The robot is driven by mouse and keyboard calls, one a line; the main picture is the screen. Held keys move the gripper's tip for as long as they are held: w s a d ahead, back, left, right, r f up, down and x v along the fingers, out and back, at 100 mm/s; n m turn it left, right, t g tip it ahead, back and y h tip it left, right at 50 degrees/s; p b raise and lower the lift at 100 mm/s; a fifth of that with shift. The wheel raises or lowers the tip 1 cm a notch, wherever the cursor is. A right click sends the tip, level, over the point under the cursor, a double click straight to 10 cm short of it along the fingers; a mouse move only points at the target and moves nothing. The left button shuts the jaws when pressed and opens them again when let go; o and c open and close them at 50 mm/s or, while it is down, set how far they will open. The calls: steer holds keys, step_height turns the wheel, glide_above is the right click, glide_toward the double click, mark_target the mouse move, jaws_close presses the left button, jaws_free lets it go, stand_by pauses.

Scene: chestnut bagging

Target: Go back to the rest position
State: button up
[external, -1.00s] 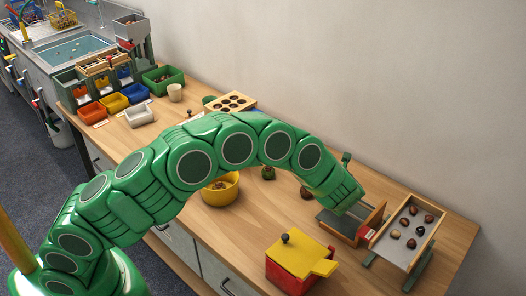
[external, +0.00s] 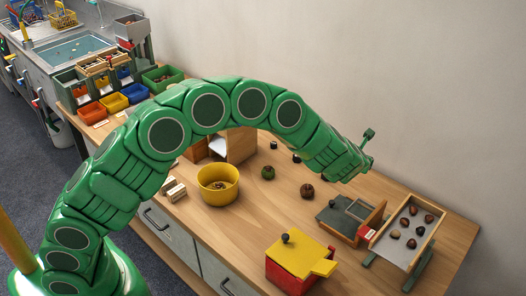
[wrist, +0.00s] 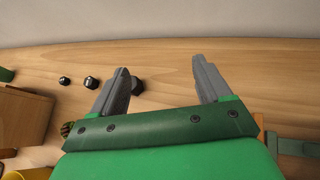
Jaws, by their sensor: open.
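My green arm arches over the wooden counter (external: 300,233) in the external view. My gripper (external: 362,160) is at its right end, raised above the counter near the back wall. In the wrist view my gripper (wrist: 165,82) shows two grey fingers spread apart, with nothing between them. Bare counter and the wall lie beyond the fingertips. A dark nut-like object (wrist: 137,86) shows beside the left finger, apparently on the counter below.
Below my gripper stands a wooden-framed device with a grey plate (external: 338,219). To its right is a tilted tray (external: 432,230) holding several chestnuts. A red box with a yellow lid (external: 298,260) stands in front. A yellow bowl (external: 218,194) and a wooden box (external: 241,145) are further left.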

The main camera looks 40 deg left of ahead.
steer(key=d+r+m+h, duration=0.35)
steer(key=r+m, duration=0.25)
steer(key=r, duration=0.4)
steer(key=s+a+r+m+g+h, duration=0.2)
steer(key=s+r+m+h, duration=0.4)
steer(key=s+r+m, duration=0.9)
steer(key=s+a+m+g+y, duration=0.25)
steer(key=s+a+m, duration=0.45)
steer(key=s+a, duration=0.45)
steer(key=s+a+m+g+y, duration=0.25)
steer(key=s+a+m, duration=0.45)
steer(key=s, duration=0.7)
steer(key=s+a+f+m+g, duration=0.1)
steer(key=s+a+f+g, duration=0.1)
steer(key=s, duration=0.8)
steer(key=s+a+f+m+g, duration=0.2)
steer(key=s+a+f+g, duration=0.1)
steer(key=s, duration=0.8)
steer(key=shift+s+a+f+g+y, duration=0.15)
steer(key=shift+a+f+g+y, duration=0.15)
steer(key=shift+a+f+y, duration=0.2)
